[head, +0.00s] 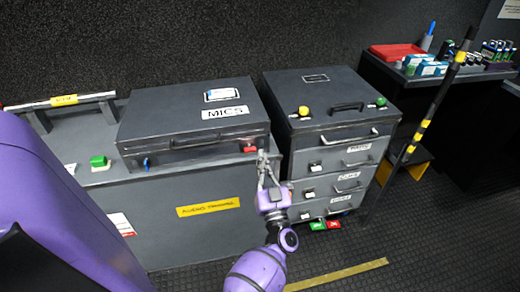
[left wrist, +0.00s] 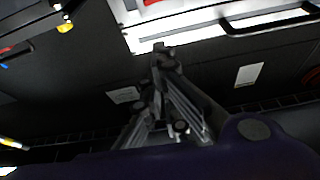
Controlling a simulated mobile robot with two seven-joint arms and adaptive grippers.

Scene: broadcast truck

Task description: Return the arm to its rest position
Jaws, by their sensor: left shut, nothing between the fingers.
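My left gripper (head: 264,160) is shut and empty in the head view. Its fingers point up, in front of the right end of the closed grey case labelled MICS (head: 180,125), near the red latch (head: 250,149). I cannot tell whether it touches the case. The purple left forearm comes up from the bottom of the view. In the left wrist view the closed fingers (left wrist: 158,55) show at the middle, with nothing between them. My right gripper is not in view.
The MICS case lies on a grey trunk (head: 160,235) with a yellow label. A drawer cabinet (head: 330,110) stands close right of my gripper. A black and yellow pole (head: 435,105) leans by a desk with a red tray (head: 397,52). Open floor (head: 420,250) lies at lower right.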

